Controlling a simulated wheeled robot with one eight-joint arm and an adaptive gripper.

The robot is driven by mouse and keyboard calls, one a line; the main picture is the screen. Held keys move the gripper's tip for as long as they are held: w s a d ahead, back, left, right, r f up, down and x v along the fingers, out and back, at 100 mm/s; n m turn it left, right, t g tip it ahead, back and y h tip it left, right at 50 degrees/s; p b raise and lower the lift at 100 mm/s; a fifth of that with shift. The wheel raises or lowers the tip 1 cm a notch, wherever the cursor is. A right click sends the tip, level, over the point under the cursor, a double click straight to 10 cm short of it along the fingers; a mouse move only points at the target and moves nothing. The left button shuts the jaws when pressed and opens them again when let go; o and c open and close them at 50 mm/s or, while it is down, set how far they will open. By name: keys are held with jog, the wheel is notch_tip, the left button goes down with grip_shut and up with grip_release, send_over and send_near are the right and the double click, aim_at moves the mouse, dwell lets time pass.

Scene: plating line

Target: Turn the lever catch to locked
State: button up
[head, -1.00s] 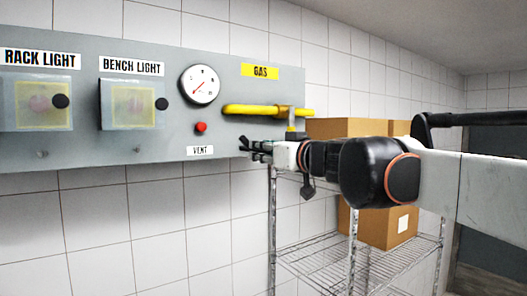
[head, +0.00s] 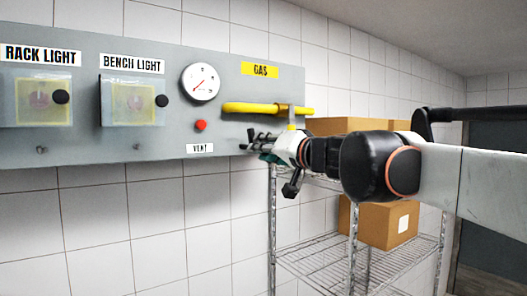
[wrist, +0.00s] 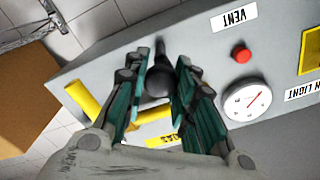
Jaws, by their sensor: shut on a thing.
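My gripper (head: 260,145) is at the lower right part of the grey panel, right of the VENT label and below the yellow pipe. In the wrist view my gripper (wrist: 162,78) has its two teal-and-grey fingers either side of a black lever with a rounded end (wrist: 158,80), shut on it. I take this lever to be the lever catch. In the head view my gripper hides most of it, and I cannot read its locked mark.
The panel (head: 225,120) also carries a yellow gas pipe (head: 255,109), a gauge (head: 200,82), a red button (head: 201,125) and two covered light switches at left. A wire rack (head: 320,262) with cardboard boxes (head: 380,224) stands below and behind my arm.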

jog(key=m, duration=0.5)
jog(key=shift+d+m+b, duration=0.1)
jog(key=shift+m+b, duration=0.2)
jog(key=shift+b, duration=0.05)
jog(key=m, duration=0.5)
jog(key=shift+f, duration=0.1)
jog(key=o, duration=1.1)
jog(key=shift+w, duration=0.1)
jog(key=shift+c, duration=0.2)
jog(key=v, duration=1.2)
